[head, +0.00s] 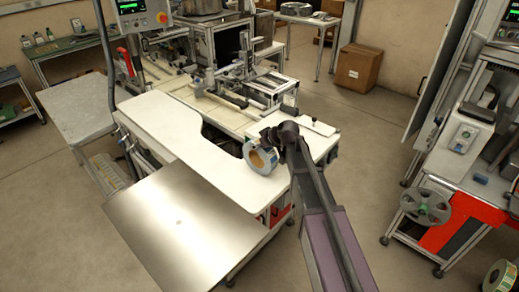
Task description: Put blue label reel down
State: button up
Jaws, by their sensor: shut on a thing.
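The wrist hides part of the reel and the fingertips are hard to make out. I cannot tell whether the reel touches the worktop.
A metal frame machine (262,88) stands behind on the bench. A bare steel plate (185,228) lies at the front left. A grey reel (425,205) is on the red machine at right, and another label reel (499,277) is at bottom right. The worktop's left part is clear.

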jog(key=shift+r, duration=0.1)
notch_tip(320, 180, up, 3)
jog(key=p, duration=0.3)
jog(key=shift+r, duration=0.15)
jog(key=s+d+p, duration=0.1)
jog(key=s+d, duration=0.1)
jog(key=s, duration=0.5)
jog(key=s+d+r+p, duration=0.1)
jog(key=s+d, duration=0.1)
jog(key=s, duration=0.6)
jog(key=shift+s+r, duration=0.25)
jog(key=shift+f, duration=0.1)
notch_tip(320, 180, down, 4)
jog(key=b, duration=0.4)
jog(key=shift+w+d, duration=0.1)
